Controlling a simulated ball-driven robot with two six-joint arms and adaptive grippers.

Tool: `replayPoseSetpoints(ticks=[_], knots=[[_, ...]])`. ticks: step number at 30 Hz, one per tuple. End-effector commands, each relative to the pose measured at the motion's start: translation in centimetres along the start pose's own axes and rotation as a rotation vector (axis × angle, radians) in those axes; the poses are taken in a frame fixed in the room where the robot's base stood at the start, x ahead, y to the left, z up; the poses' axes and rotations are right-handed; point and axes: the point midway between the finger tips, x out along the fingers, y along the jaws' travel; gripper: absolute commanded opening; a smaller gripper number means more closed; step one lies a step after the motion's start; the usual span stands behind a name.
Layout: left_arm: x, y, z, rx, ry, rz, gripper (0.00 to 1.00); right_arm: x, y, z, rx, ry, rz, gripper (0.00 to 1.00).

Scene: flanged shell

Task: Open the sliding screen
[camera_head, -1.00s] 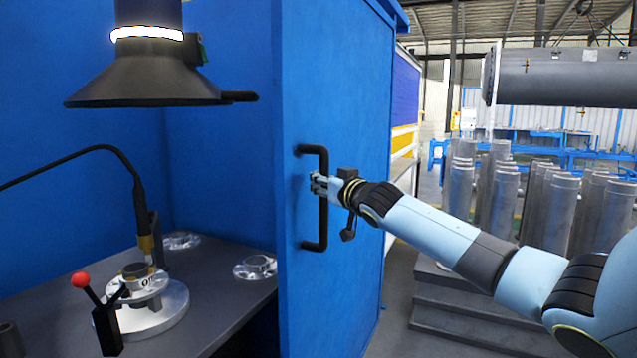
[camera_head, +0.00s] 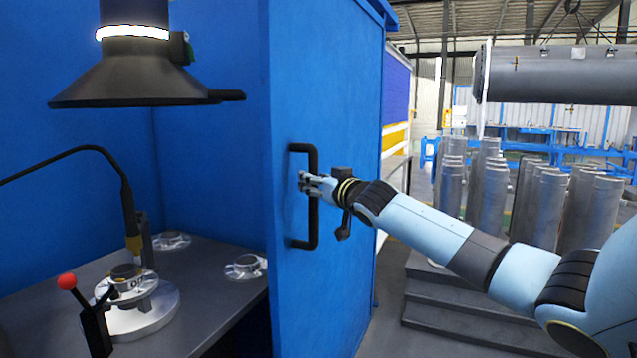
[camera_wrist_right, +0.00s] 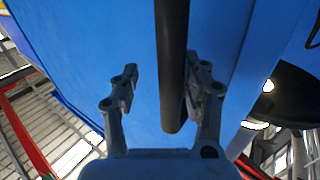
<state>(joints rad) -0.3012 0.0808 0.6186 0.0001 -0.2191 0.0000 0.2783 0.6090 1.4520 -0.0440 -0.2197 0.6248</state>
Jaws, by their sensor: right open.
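The sliding screen (camera_head: 335,100) is a tall blue panel in the middle of the head view, beside the blue booth. A black vertical bar handle (camera_head: 313,225) is fixed on its face. My right gripper (camera_head: 304,182) is at the handle's middle, with its fingers reaching past the bar toward the panel. In the right wrist view the handle (camera_wrist_right: 172,60) runs between the two open fingers, closer to the right finger. I cannot tell whether that finger touches it. My left gripper is not in view.
Inside the booth, a work table (camera_head: 215,290) carries a fixture with a red-knobbed lever (camera_head: 67,282) and flanged parts (camera_head: 245,267). A black extraction hood (camera_head: 135,80) hangs above. Grey steps (camera_head: 465,315) and upright metal cylinders (camera_head: 590,215) stand at the right.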

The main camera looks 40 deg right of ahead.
Motion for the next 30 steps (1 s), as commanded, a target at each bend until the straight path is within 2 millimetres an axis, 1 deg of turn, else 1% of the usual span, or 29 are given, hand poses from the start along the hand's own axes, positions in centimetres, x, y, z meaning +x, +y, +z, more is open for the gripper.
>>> replayPoseSetpoints(ticks=[4,7,11,15,18,21,25,30], knots=[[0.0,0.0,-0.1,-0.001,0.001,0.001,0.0,-0.7,0.0,0.0,-0.002,0.0,-0.001,0.46],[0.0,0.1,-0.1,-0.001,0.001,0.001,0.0,-1.9,0.0,0.0,-0.005,0.0,-0.002,0.46],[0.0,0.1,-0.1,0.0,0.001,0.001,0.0,-4.4,0.1,0.1,-0.009,-0.002,-0.002,0.46],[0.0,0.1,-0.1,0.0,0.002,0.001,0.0,-7.4,0.1,0.1,-0.011,-0.003,-0.002,0.46],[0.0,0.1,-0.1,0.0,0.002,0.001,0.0,-9.2,0.2,0.2,-0.011,-0.004,0.0,0.46],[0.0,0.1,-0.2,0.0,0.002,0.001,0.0,-10.6,0.3,0.2,-0.01,-0.004,0.001,0.46],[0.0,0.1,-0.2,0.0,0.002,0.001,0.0,-11.8,0.3,0.1,-0.006,-0.004,0.003,0.46],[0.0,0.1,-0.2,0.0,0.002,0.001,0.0,-12.2,0.3,0.1,-0.002,-0.002,0.003,0.46]])
